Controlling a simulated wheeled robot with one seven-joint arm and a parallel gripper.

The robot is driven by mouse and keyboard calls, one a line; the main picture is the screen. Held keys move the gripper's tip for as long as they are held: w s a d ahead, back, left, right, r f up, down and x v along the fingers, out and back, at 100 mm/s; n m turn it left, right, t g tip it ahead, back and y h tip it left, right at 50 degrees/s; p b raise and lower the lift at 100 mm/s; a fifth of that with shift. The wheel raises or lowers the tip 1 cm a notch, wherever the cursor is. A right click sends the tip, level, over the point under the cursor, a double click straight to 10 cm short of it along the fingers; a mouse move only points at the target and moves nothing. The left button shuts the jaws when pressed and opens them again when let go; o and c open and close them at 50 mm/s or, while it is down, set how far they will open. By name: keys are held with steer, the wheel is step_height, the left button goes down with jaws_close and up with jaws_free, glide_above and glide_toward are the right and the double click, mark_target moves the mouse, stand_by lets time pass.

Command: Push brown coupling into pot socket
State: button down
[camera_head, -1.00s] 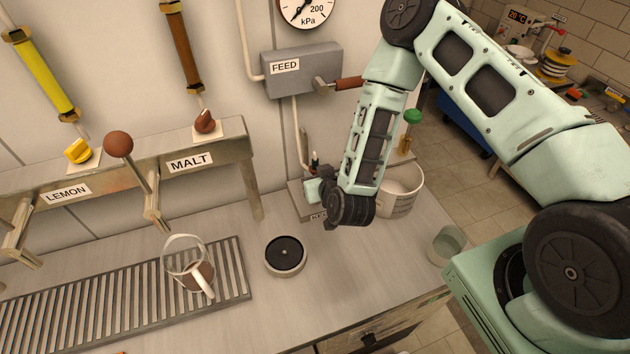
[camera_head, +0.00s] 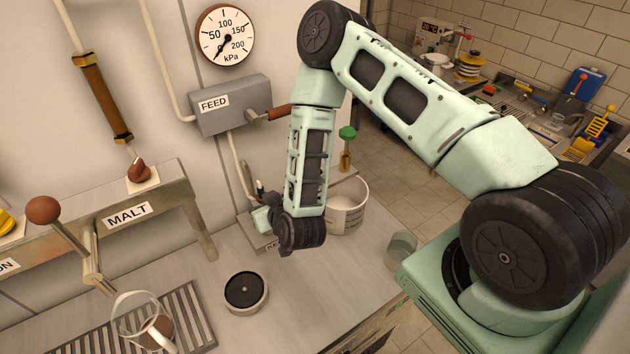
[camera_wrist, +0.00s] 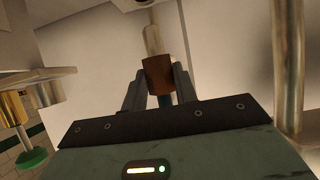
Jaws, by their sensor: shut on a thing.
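The brown coupling (camera_wrist: 157,75) is between the fingers of my gripper (camera_wrist: 160,88) in the wrist view. The gripper is shut on it. A pale tube-like piece (camera_wrist: 152,38) lines up behind the coupling; I cannot tell whether they touch. In the head view my gripper (camera_head: 262,218) is low at the back of the counter, under the feed box, and mostly hidden by my wrist. The coupling is not distinguishable there. I cannot clearly make out the pot socket in either view.
The feed box (camera_head: 230,104) with its brown-handled lever (camera_head: 278,113) is above my wrist. A white bucket (camera_head: 346,208) stands close on the right. A round black-topped disc (camera_head: 246,291) and a glass jug (camera_head: 141,318) are in front. The counter between is clear.

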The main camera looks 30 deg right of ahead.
steer(key=r+p+v, duration=0.1)
steer(key=p+v, duration=0.2)
steer(key=v, duration=0.4)
steer(key=shift+w+r, duration=0.2)
steer(key=shift+r, duration=0.1)
steer(key=d+b, duration=0.3)
steer(key=d, duration=1.4)
steer(key=shift+d, duration=0.25)
stand_by(0.5)
stand_by(0.9)
